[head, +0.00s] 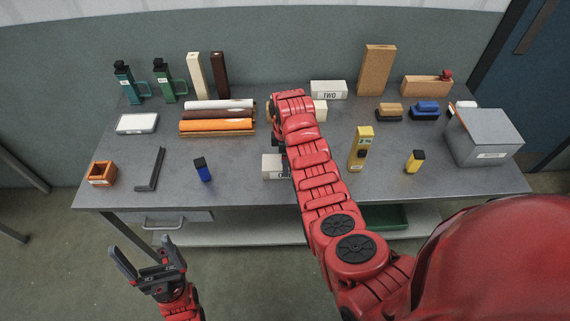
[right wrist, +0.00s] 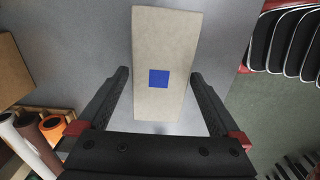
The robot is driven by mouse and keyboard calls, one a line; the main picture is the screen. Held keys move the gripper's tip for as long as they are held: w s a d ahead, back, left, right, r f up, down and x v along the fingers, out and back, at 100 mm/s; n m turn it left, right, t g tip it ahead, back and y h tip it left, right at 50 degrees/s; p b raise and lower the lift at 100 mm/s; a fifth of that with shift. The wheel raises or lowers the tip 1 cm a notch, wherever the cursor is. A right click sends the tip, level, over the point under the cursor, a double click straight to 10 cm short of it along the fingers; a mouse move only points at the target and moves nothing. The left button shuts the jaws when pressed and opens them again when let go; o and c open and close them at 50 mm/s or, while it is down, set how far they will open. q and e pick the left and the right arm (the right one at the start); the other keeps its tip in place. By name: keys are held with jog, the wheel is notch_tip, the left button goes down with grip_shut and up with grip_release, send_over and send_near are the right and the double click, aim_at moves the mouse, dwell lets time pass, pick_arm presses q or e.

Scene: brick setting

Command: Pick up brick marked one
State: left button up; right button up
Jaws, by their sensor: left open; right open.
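A pale brick (head: 272,166) lies near the front middle of the table, its right side hidden behind my right arm; its marking is not readable. Another pale brick, marked TWO (head: 329,89), lies at the back, and a third pale brick (head: 320,111) is half hidden behind the arm. In the right wrist view, a pale brick with a blue square (right wrist: 165,60) lies between the fingers of my right gripper (right wrist: 158,78), which is open; I see no firm contact. My left gripper (head: 148,262) is open and empty, in front of the table at lower left.
Rolls (head: 216,125) lie on a wooden rack left of my right arm. A blue bottle (head: 202,169), a yellow level (head: 361,148) and a yellow bottle (head: 415,161) stand nearby. A grey box (head: 483,138) is at the right. The front edge between the blue bottle and pale brick is clear.

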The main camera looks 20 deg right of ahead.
jog(key=shift+f, duration=1.4)
jog(key=shift+c, duration=0.2)
jog(key=c, duration=1.4)
jog(key=shift+c, duration=0.6)
jog(key=shift+r, duration=0.1)
